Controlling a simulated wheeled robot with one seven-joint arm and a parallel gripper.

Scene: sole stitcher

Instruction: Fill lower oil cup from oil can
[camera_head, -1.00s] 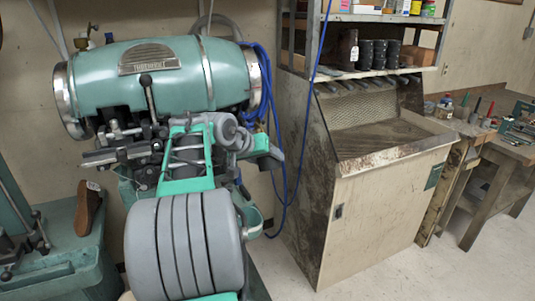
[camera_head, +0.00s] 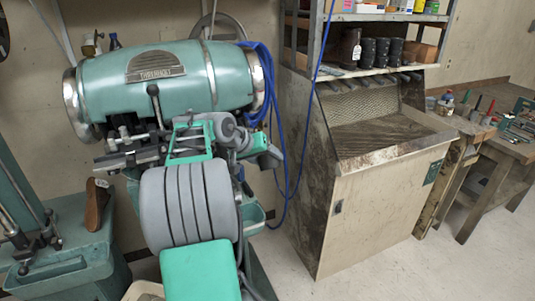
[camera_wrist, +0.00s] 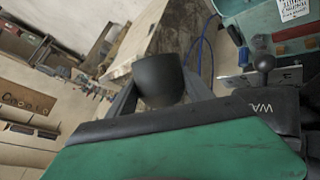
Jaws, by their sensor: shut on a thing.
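In the wrist view my gripper (camera_wrist: 160,92) is shut on a dark grey, round, slightly tapering body between its two fingers. I take it for the oil can (camera_wrist: 158,75); no spout shows. The green stitching machine (camera_head: 165,85) stands at the left. Small brass and dark fittings (camera_head: 92,44) sit on top of its barrel at the left. I cannot pick out the lower oil cup, or tell whether it is hidden by my arm.
A dirty cabinet with a sloped tray (camera_head: 375,205) stands right of the machine. A wooden bench (camera_head: 500,155) with tools is at the far right. A blue cable (camera_head: 300,160) hangs between machine and cabinet. Floor in front of the cabinet is clear.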

